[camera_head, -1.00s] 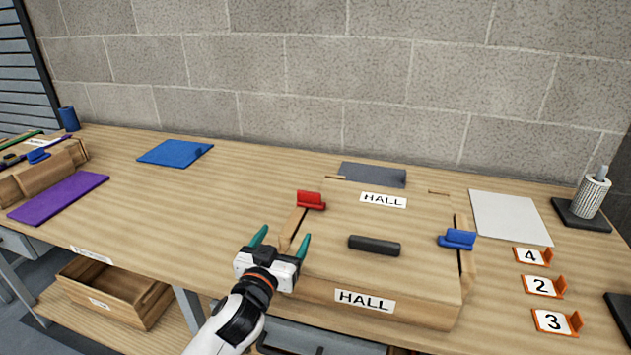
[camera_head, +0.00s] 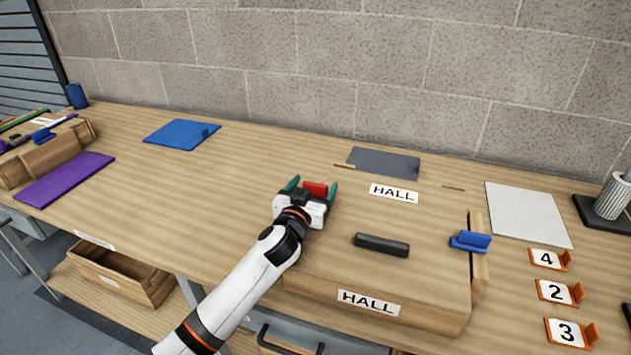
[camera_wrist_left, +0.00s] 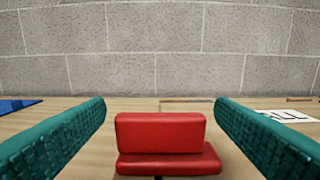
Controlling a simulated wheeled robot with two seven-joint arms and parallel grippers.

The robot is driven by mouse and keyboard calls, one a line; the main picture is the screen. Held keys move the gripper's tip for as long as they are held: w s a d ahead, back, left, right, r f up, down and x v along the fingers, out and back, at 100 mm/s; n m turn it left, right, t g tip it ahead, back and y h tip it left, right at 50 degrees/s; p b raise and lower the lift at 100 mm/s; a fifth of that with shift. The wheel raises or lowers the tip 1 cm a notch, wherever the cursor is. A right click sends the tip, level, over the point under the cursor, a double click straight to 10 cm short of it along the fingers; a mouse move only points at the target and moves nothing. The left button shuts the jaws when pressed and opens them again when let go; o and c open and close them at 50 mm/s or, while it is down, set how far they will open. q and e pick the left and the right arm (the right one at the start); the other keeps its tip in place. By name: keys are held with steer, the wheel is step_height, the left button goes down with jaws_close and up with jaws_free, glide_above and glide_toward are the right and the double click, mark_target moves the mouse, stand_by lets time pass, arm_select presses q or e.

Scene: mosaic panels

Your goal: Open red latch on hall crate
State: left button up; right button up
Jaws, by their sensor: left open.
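The hall crate (camera_head: 440,307) is a wooden box on the bench with a dark handle (camera_head: 381,244) on its lid and HALL labels on lid and front. The red latch (camera_head: 316,188) is at the crate's left side, partly hidden by my gripper. It also shows in the left wrist view (camera_wrist_left: 160,135), centred between the teal fingers. My left gripper (camera_head: 313,187) is open with one finger on each side of the latch, with gaps visible on both sides. A blue latch (camera_head: 470,241) is on the crate's right side. My right gripper is not in view.
Blue (camera_head: 181,134), purple (camera_head: 66,179), dark grey (camera_head: 384,163) and white (camera_head: 527,214) sheets lie on the bench. Orange number holders (camera_head: 560,292) stand at right. Another wooden crate (camera_head: 50,156) is at far left. A block wall closes the back.

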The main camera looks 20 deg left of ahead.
arm_select(q)
steer(key=shift+w, duration=0.8)
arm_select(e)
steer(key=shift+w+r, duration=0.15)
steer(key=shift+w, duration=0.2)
arm_select(q)
steer(key=shift+c, duration=0.6)
